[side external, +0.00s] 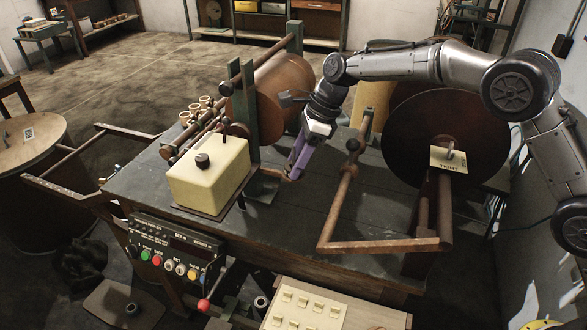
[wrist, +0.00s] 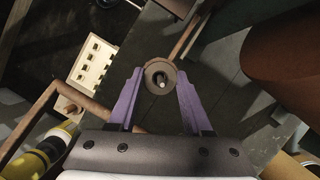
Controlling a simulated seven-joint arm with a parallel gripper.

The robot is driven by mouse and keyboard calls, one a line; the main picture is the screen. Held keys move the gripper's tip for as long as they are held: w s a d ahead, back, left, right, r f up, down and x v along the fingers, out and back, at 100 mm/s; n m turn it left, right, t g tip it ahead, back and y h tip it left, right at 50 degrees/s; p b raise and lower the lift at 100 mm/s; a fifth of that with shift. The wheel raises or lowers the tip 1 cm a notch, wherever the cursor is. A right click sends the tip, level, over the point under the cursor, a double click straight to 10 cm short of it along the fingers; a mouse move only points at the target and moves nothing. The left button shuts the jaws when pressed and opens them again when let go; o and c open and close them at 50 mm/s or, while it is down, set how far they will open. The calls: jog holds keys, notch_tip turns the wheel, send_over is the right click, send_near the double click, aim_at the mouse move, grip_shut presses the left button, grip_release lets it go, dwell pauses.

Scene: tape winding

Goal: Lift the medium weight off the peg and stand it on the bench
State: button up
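My gripper (side external: 298,163) points down over the bench (side external: 330,185), beside the machine's rail. In the wrist view, its purple fingers (wrist: 160,76) are open, one on each side of a round brown weight (wrist: 150,84). A narrow gap seems to remain between the weight and each finger. In the side view, only a small brown part of the weight (side external: 293,174) shows at the fingertips. I cannot tell its size against other weights.
A cream box (side external: 208,175) with a dark knob stands left of my gripper. A bent brown bar frame (side external: 380,246) and a large dark disc (side external: 425,115) are to the right. A large copper roll (side external: 285,95) is behind.

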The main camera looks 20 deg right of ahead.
grip_shut()
jog(key=shift+r, duration=0.1)
notch_tip(320, 180, up, 10)
dwell(0.6)
